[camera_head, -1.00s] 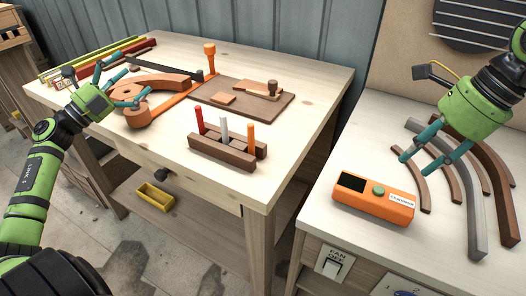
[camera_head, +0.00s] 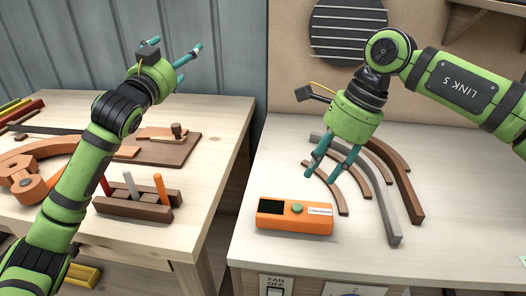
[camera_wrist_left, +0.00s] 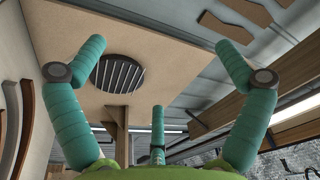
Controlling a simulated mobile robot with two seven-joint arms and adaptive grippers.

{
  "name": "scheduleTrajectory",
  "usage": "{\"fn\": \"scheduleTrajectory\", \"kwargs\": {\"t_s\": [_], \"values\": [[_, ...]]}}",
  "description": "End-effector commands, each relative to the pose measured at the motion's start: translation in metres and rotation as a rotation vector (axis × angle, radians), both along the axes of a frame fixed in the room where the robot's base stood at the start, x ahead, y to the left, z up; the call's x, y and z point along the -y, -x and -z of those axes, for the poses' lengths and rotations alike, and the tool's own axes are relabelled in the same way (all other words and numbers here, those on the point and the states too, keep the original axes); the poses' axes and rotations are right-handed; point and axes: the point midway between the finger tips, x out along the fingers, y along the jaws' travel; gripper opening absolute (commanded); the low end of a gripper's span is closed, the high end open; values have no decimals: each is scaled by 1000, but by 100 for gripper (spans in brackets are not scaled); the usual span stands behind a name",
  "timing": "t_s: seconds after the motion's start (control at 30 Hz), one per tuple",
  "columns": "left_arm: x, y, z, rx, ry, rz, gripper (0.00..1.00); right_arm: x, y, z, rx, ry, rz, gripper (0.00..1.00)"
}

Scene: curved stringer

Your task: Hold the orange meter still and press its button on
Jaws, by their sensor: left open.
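The orange meter (camera_head: 294,222) lies on the right table, near its front edge. It has a dark screen at its left, a green round button (camera_head: 297,208) on top and a white label at its right. My right gripper (camera_head: 321,176) points down just behind the meter, apart from it, with fingers spread and nothing between them. My left gripper (camera_head: 190,64) is raised above the left table's back right part, well away from the meter. Its fingers are open and empty; the left wrist view shows them spread (camera_wrist_left: 160,75), without the meter.
Curved brown and grey strips (camera_head: 372,190) lie on the right table behind and right of the meter. A holder with several coloured sticks (camera_head: 138,205) stands on the left table. A gap separates the tables. A fan switch (camera_head: 275,288) is on the right table's front.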

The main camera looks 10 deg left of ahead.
Motion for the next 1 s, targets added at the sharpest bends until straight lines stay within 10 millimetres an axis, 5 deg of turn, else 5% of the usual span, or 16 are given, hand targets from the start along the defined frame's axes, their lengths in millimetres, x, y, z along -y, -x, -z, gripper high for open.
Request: {"fn": "scheduleTrajectory", "kwargs": {"t_s": [0.1,0.23,0.5,0.7,1.0], "values": [[52,-10,47,-253,16,110,100,0,0,0,0,0,0,39],[109,3,97,-528,-26,249,100,0,0,0,0,0,0,39],[200,91,176,-1056,-277,589,100,0,0,0,0,0,0,39],[218,155,197,-1303,-472,786,100,0,0,0,0,0,0,39],[226,179,217,-1389,-548,860,100,0,0,0,0,0,0,39]]}}
